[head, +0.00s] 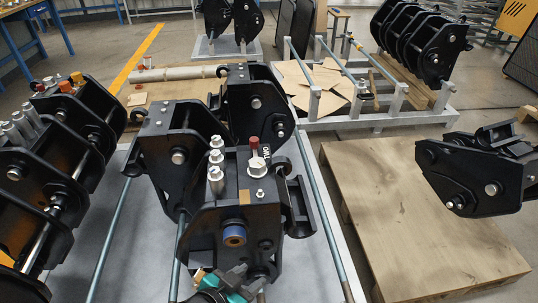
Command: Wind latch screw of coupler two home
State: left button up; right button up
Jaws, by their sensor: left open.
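A black coupler (208,243) stands upright in the front middle of the rack. On its top are several silver cylinders (216,175), a pale hex-headed bolt (258,166) and a red-capped post (254,144). White lettering beside the bolt is too small to read. My left gripper (229,285), black and teal, is at the bottom edge, low in front of this coupler. It is open and partly cut off.
More black couplers stand close behind (178,140) and at the left (58,165). Long steel rods run along the rack beside the front coupler. A wooden pallet (410,240) at the right bears another coupler (478,172); its near part is bare.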

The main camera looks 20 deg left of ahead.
aim_at(257, 169)
jog(key=i+l+u, duration=0.1)
jog(key=u, duration=0.35)
jog(key=l+u, duration=0.15)
jog(key=u, duration=0.25)
